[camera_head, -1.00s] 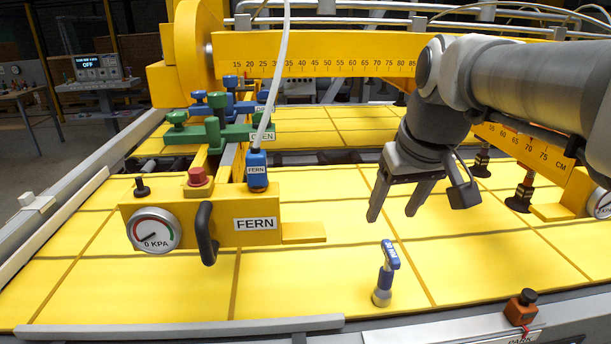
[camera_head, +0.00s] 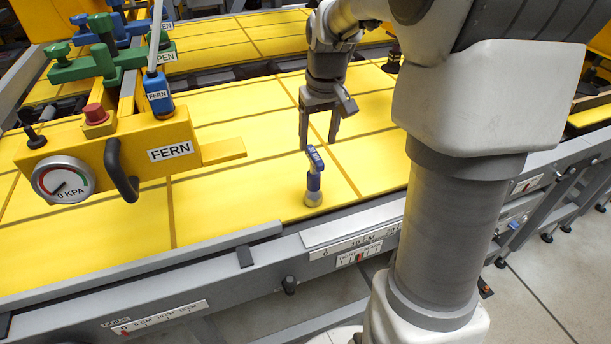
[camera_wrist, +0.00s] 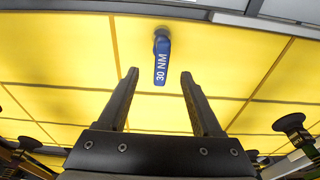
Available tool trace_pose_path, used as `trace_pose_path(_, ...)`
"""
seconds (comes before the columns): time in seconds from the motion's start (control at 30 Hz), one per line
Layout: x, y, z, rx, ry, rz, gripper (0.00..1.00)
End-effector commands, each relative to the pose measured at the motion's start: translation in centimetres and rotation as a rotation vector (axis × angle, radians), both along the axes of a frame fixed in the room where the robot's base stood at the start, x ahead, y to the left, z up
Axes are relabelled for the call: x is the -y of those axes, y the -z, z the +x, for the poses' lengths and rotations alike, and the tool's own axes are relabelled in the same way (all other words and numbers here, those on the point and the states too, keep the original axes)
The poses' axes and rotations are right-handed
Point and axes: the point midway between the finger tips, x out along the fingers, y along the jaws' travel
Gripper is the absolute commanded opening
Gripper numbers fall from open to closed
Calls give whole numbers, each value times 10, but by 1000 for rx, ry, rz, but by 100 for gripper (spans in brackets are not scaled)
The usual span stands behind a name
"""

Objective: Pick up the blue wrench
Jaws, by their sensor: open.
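My gripper (camera_head: 319,146) is open and pointing down, just behind and above the wrench in the head view. Its two fingers (camera_wrist: 160,73) also show in the wrist view, with nothing held between them. I cannot tell whether a finger touches the wrench.
A yellow lifter block marked FERN (camera_head: 170,150) with a gauge (camera_head: 63,180) and black handle (camera_head: 122,172) stands left of the wrench. Green valves (camera_head: 85,65) are further back. A grey rail (camera_head: 255,262) runs along the front. Yellow surface around the wrench is clear.

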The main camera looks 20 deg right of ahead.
Motion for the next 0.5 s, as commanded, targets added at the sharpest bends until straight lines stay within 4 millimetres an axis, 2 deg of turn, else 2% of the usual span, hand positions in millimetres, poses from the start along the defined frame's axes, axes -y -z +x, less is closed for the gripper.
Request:
trace_pose_path(0.03,0,12,1,-5,0,2,67)
trace_pose_path(0.13,0,28,4,-4,-1,2,67)
trace_pose_path(0.43,-1,51,8,-2,-1,1,67)
trace_pose_path(0.5,-2,61,10,-4,-1,2,67)
